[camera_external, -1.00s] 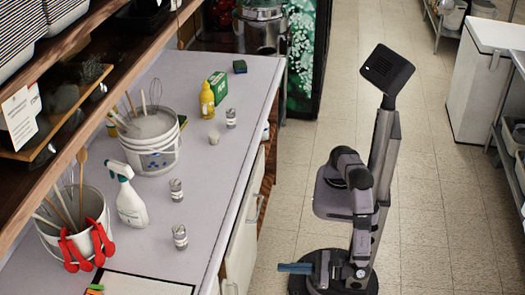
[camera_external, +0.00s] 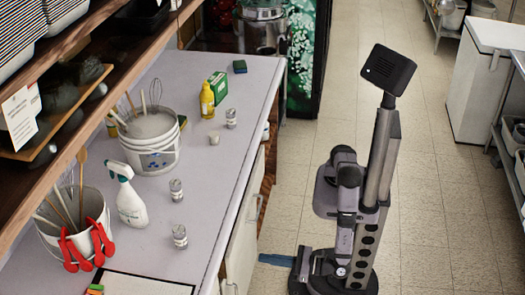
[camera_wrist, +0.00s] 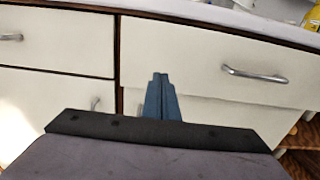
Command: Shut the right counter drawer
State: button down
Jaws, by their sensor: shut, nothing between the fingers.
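The right counter drawer (camera_wrist: 205,60) has a cream front with a silver bar handle (camera_wrist: 255,75) toward its right side in the wrist view. Its lower edge overlaps the panel below without a dark gap, so it seems to stand slightly out; how far I cannot tell. My gripper (camera_wrist: 158,77) is shut and empty, its blue fingers pointing at the left part of this drawer front, left of the handle. In the external view my gripper (camera_external: 265,259) is low beside the counter's front; whether it touches the drawer I cannot tell.
A left drawer (camera_wrist: 65,42) with its own handle sits flush beside it. Open wooden shelves (camera_wrist: 300,135) lie at the lower right. The counter top (camera_external: 205,165) holds a spray bottle (camera_external: 130,203), buckets and small jars. Tiled floor (camera_external: 440,230) is clear behind me.

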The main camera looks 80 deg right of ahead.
aim_at(237, 253)
jog(key=w, duration=0.7)
jog(key=shift+w+p, duration=0.2)
jog(key=shift+p, duration=0.1)
jog(key=w, duration=0.4)
jog(key=shift+w, duration=0.25)
jog(key=shift+r, duration=0.15)
jog(key=shift+r, duration=0.1)
jog(key=s, duration=1.4)
jog(key=shift+s+f+b, duration=0.25)
jog(key=shift+s+b, duration=0.05)
